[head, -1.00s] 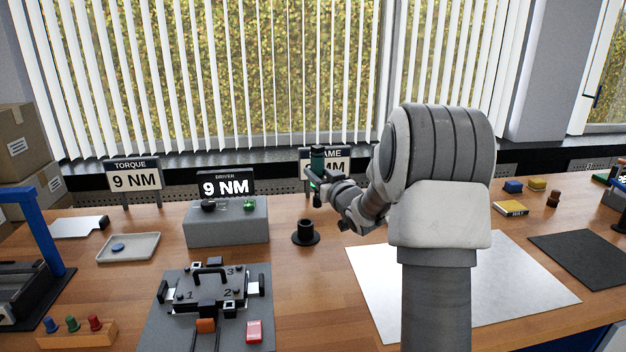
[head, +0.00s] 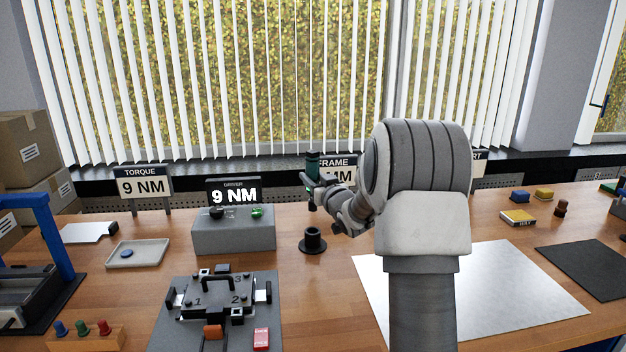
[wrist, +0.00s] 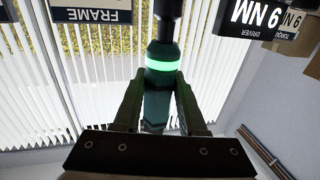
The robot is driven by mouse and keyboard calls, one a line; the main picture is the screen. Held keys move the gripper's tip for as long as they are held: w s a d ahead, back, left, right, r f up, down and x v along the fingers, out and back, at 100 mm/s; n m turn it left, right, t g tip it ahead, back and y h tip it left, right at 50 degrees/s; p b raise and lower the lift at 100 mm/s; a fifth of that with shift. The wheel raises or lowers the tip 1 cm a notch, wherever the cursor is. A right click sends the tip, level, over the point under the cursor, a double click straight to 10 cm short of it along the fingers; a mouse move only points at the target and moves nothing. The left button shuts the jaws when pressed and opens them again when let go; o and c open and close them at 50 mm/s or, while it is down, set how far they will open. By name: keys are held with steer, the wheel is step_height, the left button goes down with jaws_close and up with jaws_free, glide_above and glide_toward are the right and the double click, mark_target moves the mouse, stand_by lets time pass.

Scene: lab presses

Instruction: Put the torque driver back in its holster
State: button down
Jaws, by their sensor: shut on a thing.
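My gripper (head: 318,187) is shut on the torque driver (head: 313,164), a dark green upright tool. In the wrist view the two fingers (wrist: 158,88) clasp the driver body (wrist: 156,108), just below a glowing green ring. The holster (head: 312,240) looks to be the round black cup with a wide base on the bench. The driver is in the air above it, nearly in line with it in the head view, with a clear gap between them. The depth offset cannot be told. The cup does not show in the wrist view.
A grey driver box (head: 234,231) with a "9 NM" display (head: 234,191) stands left of the cup. A clamp fixture (head: 214,297) is in front left. A white sheet (head: 500,290) lies at right. The FRAME sign (head: 340,163) stands behind my gripper.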

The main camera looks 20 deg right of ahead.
steer(key=shift+f+b, duration=2.2)
steer(key=shift+f, duration=0.45)
steer(key=shift+f+b, duration=0.2)
steer(key=shift+b, duration=0.6)
steer(key=shift+f+b, duration=0.3)
steer(key=shift+f+b, duration=2.2)
steer(key=shift+f, duration=0.25)
steer(key=shift+c, duration=2.2)
jaws_free()
steer(key=shift+o, duration=0.3)
steer(key=shift+f, duration=0.15)
steer(key=s+p, duration=0.2)
steer(key=s, duration=1.5)
steer(key=shift+s+a, duration=0.2)
steer(key=shift+s, duration=0.05)
